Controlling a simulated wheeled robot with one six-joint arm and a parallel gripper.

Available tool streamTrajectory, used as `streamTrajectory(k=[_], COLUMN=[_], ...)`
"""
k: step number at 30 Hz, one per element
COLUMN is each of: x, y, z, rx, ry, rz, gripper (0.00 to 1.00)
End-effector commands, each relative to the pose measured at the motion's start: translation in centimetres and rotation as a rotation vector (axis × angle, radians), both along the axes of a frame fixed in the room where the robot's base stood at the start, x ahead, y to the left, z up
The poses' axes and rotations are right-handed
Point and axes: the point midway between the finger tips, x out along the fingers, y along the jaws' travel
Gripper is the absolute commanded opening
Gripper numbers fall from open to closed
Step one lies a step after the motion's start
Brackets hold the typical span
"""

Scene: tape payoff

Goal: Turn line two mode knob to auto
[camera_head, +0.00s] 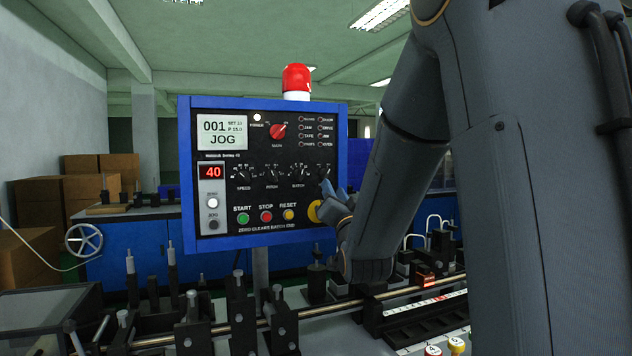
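A blue-framed control panel (188,170) stands at picture centre. Its red knob (278,132) has its pointer tilted up and right; the label below is too small to read surely. A display (222,132) left of it reads "001" and "JOG". Black knobs sit in a row below, including the speed knob (243,175), pitch knob (271,174) and batch knob (298,174). No label for line two is legible. My gripper (336,192), with blue finger parts, is at the panel's lower right corner, below and right of the red knob. Its finger gap cannot be made out.
Green start (243,218), red stop (266,216) and yellow reset (289,214) buttons line the panel bottom. A yellow round part (314,211) is partly hidden by my gripper. A red beacon (296,79) tops the panel. Rods and black clamps (243,325) crowd the bench below.

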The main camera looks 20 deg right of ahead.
Motion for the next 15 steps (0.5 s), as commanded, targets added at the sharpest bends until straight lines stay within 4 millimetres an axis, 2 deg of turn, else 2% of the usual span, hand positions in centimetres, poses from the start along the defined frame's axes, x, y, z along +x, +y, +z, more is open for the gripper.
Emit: streamTrajectory(k=[15], x=[6.2], y=[-1.2], z=[2.3], rx=[0.0], ry=[0.001], rz=[0.003], gripper=[0.28])
